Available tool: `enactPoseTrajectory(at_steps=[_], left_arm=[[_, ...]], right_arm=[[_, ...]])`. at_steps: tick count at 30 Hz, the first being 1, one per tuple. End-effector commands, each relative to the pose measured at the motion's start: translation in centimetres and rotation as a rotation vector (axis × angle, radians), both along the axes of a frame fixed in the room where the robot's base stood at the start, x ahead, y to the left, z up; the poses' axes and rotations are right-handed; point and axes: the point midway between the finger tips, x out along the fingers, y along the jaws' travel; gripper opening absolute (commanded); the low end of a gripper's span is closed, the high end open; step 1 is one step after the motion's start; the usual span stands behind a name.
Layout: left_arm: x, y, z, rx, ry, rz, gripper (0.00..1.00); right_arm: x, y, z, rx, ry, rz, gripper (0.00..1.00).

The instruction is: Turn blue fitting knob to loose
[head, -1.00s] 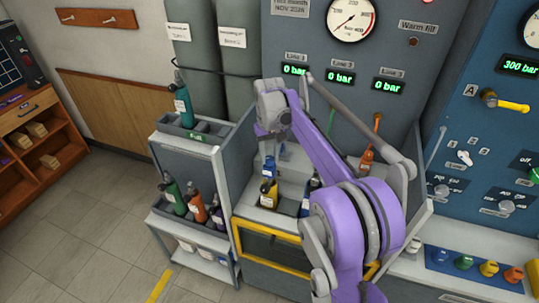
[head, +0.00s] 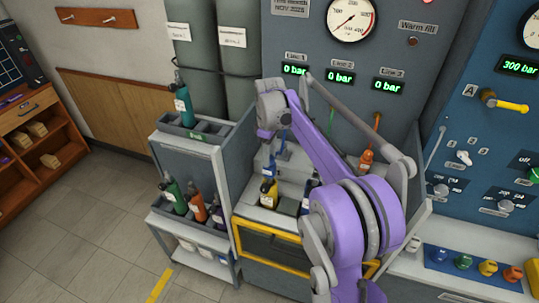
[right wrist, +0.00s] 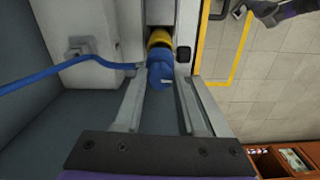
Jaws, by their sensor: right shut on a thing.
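The blue fitting knob (right wrist: 160,72) sits at the end of a yellow cylinder (right wrist: 160,38), with a blue hose (right wrist: 80,72) leading off to the left. My right gripper (right wrist: 160,80) is shut on the knob, one finger on each side. In the head view my purple right arm reaches over the bench.
A grey panel (head: 400,50) with a gauge and several 0 bar displays rises behind. An orange fitting (head: 366,160) hangs to the right, and a dark cylinder (head: 309,195) stands near the arm. A shelf (head: 190,150) with bottles is at left. The floor in front is clear.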

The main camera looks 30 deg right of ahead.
Motion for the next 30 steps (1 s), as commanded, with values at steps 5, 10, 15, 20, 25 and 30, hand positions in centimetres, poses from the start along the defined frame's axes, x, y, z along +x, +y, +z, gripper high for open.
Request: enactPoseTrajectory(at_steps=[5,10,15,20,25,30], left_arm=[[0.02,0.00,0.03,0.000,0.000,0.000,0.00],[0.01,0.00,0.04,0.000,0.000,0.000,0.00],[0.02,0.00,0.05,0.000,0.000,0.000,0.00],[0.01,0.00,0.04,0.000,0.000,0.000,0.00],[0.01,0.00,0.04,0.000,0.000,0.000,0.00],[0.02,0.00,0.05,0.000,0.000,0.000,0.00]], right_arm=[[0.00,0.00,0.01,0.000,0.000,0.065,0.00],[0.00,0.00,0.01,0.000,0.000,0.094,0.00],[0.00,0.00,0.01,0.000,0.000,0.101,0.00],[0.00,0.00,0.00,0.000,0.000,0.101,0.00],[0.00,0.00,0.00,0.000,0.000,0.100,0.50],[0.00,0.00,0.00,0.000,0.000,0.100,0.70]])
